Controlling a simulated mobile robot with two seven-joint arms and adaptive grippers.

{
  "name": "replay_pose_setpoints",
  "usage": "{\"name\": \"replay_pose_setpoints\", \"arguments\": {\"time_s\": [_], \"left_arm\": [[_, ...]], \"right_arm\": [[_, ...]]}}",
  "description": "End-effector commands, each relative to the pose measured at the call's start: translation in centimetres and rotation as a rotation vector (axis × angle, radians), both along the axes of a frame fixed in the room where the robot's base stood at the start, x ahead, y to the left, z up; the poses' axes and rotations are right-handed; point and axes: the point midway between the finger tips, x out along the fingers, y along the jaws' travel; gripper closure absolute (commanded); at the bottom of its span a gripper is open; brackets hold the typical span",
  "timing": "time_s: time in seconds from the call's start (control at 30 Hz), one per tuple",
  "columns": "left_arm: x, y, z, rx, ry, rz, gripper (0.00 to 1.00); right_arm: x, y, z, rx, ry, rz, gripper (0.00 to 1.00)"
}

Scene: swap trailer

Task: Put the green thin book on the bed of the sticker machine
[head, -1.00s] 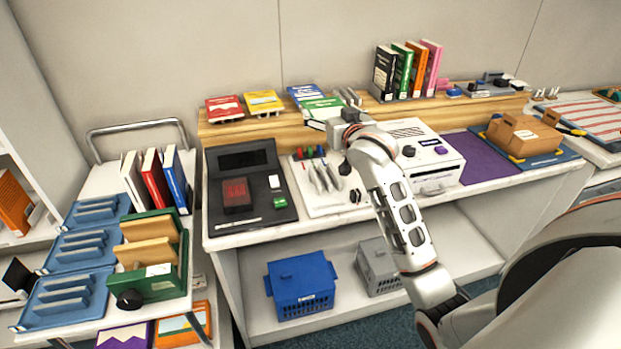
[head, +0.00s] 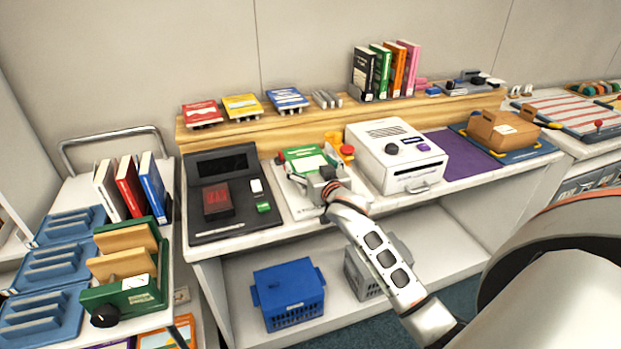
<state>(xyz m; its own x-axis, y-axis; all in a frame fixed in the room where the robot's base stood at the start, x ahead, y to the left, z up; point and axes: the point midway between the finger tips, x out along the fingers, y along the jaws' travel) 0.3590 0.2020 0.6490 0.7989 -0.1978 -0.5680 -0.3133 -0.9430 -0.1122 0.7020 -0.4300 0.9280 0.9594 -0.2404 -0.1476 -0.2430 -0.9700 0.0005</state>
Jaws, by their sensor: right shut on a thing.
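The green thin book (head: 304,157), green with a white lower part, is over the sticker machine (head: 312,208), a pale flat unit on the counter. My right gripper (head: 312,177) is shut on the near edge of the book. The book lies about flat, and it hides most of the machine's bed. I cannot tell whether the book touches the bed or hovers just above it. Red and yellow parts (head: 347,151) show just behind and beside the book. My left gripper is not in view.
A black device (head: 227,223) stands left of the machine, a white printer-like box (head: 398,160) right of it. The wooden ledge (head: 243,133) behind bears red, yellow and blue thin books and several upright books. A cart (head: 76,193) is at the left.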

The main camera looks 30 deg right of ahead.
Motion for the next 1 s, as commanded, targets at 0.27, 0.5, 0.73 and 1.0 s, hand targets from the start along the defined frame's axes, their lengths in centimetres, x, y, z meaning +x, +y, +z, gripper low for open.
{"name": "replay_pose_setpoints", "arguments": {"time_s": [0.27,0.5,0.73,1.0], "left_arm": [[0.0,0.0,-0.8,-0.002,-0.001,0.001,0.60],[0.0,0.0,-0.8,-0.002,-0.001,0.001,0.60],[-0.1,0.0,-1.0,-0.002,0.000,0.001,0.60],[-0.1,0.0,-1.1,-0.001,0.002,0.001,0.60]], "right_arm": [[0.0,0.0,-3.7,0.001,0.004,0.000,0.43],[0.0,0.0,-4.1,0.000,-0.001,0.001,0.43],[0.0,0.0,-4.5,0.001,0.000,0.001,0.43],[0.0,0.0,-4.4,0.000,0.000,0.001,0.00]]}}
